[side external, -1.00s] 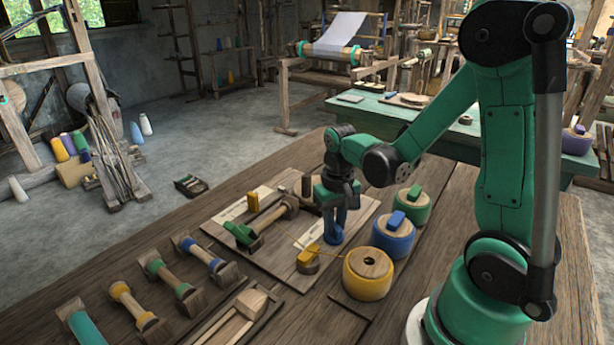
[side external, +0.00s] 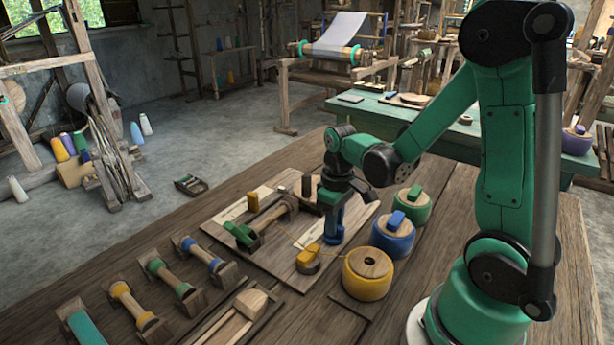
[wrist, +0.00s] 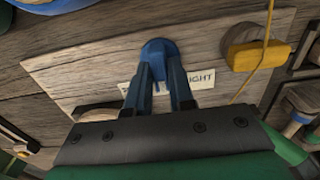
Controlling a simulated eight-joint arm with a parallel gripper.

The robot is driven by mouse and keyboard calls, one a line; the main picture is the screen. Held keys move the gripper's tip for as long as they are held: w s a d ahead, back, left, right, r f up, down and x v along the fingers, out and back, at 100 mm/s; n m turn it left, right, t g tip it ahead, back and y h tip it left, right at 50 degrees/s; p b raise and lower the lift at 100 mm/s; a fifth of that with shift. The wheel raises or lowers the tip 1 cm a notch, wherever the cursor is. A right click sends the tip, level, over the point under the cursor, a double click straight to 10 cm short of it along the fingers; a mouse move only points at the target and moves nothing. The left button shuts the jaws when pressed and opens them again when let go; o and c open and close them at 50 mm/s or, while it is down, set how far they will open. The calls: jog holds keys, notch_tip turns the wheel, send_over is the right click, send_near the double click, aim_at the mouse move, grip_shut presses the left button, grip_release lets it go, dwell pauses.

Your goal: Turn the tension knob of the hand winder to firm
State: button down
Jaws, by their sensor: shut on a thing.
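The hand winder stands on a wooden board (side external: 285,272) on the bench. A blue knob (wrist: 158,48) shows at the fingertips in the wrist view, in front of a pale label strip; the letters "IGHT" are readable and the rest is covered. My gripper (wrist: 158,75) is shut on this knob, pointing down onto the board. In the side view my gripper (side external: 333,228) hides most of the knob. A yellow block (side external: 308,258) with a thread sits on the board, and shows in the wrist view (wrist: 258,50) to the right of the knob.
Yellow (side external: 368,283), blue (side external: 392,240) and green (side external: 412,212) spools stand in a row to the right of the board. Several bobbins on stands (side external: 165,283) lie to the left. A wooden roller (side external: 268,222) with a green block lies left of my gripper.

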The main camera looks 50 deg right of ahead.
jog(key=c, duration=0.8)
grip_release()
jog(key=shift+o, duration=0.2)
jog(key=shift+r, duration=0.1)
jog(key=shift+r, duration=2.75)
jog(key=a+r+t, duration=0.5)
jog(key=a+t, duration=0.2)
jog(key=a, duration=0.2)
jog(key=shift+w+a, duration=0.25)
jog(key=shift+a, duration=0.15)
